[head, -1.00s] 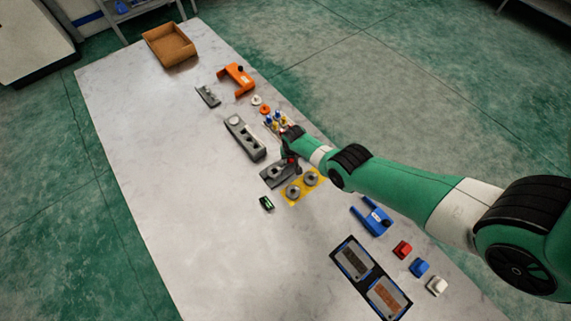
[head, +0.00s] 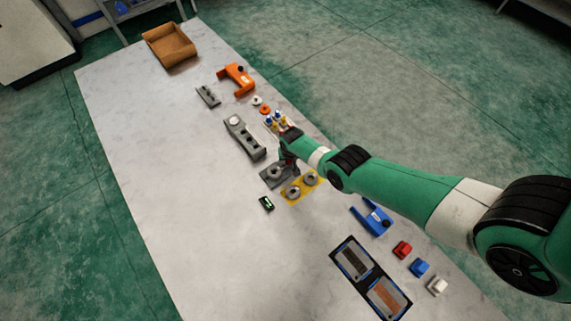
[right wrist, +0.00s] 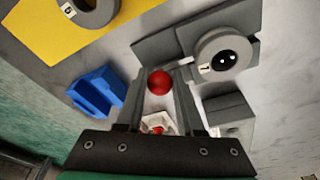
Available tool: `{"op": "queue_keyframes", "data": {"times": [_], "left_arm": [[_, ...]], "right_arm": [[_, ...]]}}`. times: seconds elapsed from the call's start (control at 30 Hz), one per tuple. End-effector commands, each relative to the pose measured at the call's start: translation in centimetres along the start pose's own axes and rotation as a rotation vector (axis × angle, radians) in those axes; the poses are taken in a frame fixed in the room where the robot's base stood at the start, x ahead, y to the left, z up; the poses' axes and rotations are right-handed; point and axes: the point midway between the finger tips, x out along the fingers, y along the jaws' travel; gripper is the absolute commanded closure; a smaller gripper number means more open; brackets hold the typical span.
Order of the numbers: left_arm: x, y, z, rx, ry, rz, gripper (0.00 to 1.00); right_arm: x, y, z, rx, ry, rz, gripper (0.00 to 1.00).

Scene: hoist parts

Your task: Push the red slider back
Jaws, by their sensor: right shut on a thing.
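The red slider shows as a round red knob (right wrist: 159,82) between the fingertips of my right gripper (right wrist: 163,76) in the right wrist view. The gripper is shut on it. In the head view my right gripper (head: 293,166) is at the dark grey plate (head: 268,182), beside its grey ring (head: 275,172); the knob is hidden there. In the wrist view this ring (right wrist: 222,55), with a small number label, lies right of the knob. A white part with red on it (right wrist: 157,125) shows between the fingers nearer the wrist. My left gripper is not in view.
A yellow plate (head: 301,198) with two grey rings lies close to the gripper. A blue block (right wrist: 97,90) shows left of the fingers in the wrist view. The left side of the table (head: 150,150) is clear.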

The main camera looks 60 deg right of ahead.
Motion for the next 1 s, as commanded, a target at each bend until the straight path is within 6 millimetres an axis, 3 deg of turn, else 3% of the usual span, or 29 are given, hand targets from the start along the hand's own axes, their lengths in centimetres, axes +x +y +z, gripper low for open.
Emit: {"op": "queue_keyframes", "data": {"times": [1.0], "left_arm": [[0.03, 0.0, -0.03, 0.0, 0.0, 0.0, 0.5]], "right_arm": [[-0.09, -0.66, 0.37, -0.001, -0.001, -0.002, 0.99]]}}
